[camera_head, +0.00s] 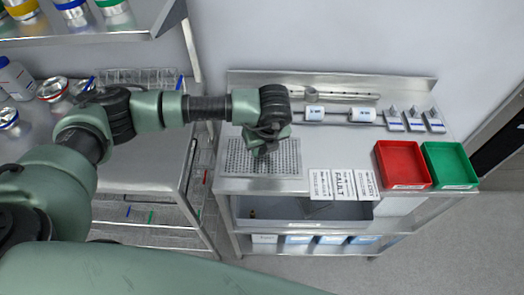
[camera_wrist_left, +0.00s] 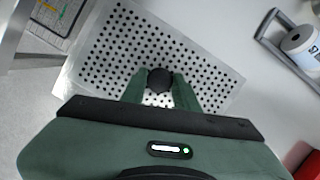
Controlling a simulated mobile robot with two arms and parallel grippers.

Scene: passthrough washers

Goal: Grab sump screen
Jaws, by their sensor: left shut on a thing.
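The sump screen (camera_head: 283,160) is a flat light metal plate full of round holes, lying on the left part of the steel bench top. It also fills the upper middle of the left wrist view (camera_wrist_left: 110,50), with a round black knob (camera_wrist_left: 159,80) standing on it. My left gripper (camera_wrist_left: 158,90) has its two green fingers on either side of the knob, shut on it. In the head view my left gripper (camera_head: 262,150) reaches down over the screen and hides part of it. My right gripper is not in view.
Fault cards (camera_head: 343,185) lie right of the screen at the bench's front edge. A red bin (camera_head: 402,165) and a green bin (camera_head: 449,165) stand at the right. White cylinders (camera_head: 314,113) are at the back. A grey tray (camera_head: 290,212) sits below.

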